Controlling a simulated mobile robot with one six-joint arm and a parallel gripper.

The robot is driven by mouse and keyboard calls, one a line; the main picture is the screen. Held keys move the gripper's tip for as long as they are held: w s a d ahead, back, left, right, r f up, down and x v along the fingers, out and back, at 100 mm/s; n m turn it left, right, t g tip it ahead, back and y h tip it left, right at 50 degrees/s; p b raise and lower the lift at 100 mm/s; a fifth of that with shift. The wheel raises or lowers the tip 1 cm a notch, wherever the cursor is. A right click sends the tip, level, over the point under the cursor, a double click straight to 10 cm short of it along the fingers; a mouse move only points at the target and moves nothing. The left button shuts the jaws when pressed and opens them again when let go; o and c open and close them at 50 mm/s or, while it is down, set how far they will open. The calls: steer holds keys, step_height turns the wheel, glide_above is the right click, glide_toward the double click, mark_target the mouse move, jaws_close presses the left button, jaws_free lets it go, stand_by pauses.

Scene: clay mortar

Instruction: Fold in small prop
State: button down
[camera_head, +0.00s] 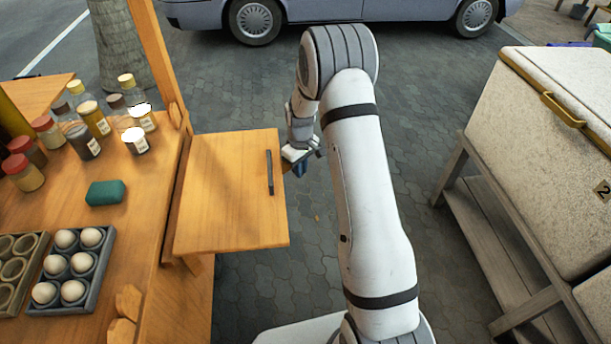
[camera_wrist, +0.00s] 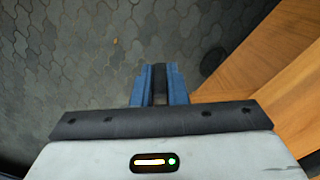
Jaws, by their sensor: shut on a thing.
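The fold-out wooden flap (camera_head: 228,190) stands out level from the right side of the wooden cart, with a dark bar handle (camera_head: 269,172) near its outer edge. My gripper (camera_head: 300,168) is beside the flap's outer right edge, apart from the handle. In the wrist view its blue fingers (camera_wrist: 161,85) are shut with a narrow dark piece (camera_wrist: 159,80) between them. I cannot tell from the frames whether this piece is the small prop. No prop can be made out in the head view. The flap's wood (camera_wrist: 250,60) is right of the fingers in the wrist view.
The cart top (camera_head: 110,170) holds several jars, a green sponge (camera_head: 105,192) and an egg tray (camera_head: 73,268). A pale chest (camera_head: 540,150) on a wooden stand is at the right. A parked car (camera_head: 340,12) is behind. Paved ground (camera_head: 255,95) is clear around my arm.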

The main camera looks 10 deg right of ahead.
steer(key=shift+w+a, duration=0.1)
steer(key=shift+w, duration=0.35)
steer(key=c, duration=1.4)
jaws_free()
steer(key=shift+a, duration=0.1)
steer(key=shift+c, duration=0.2)
steer(key=shift+r, duration=0.1)
step_height(320, 180, up, 8)
steer(key=shift+f, duration=0.2)
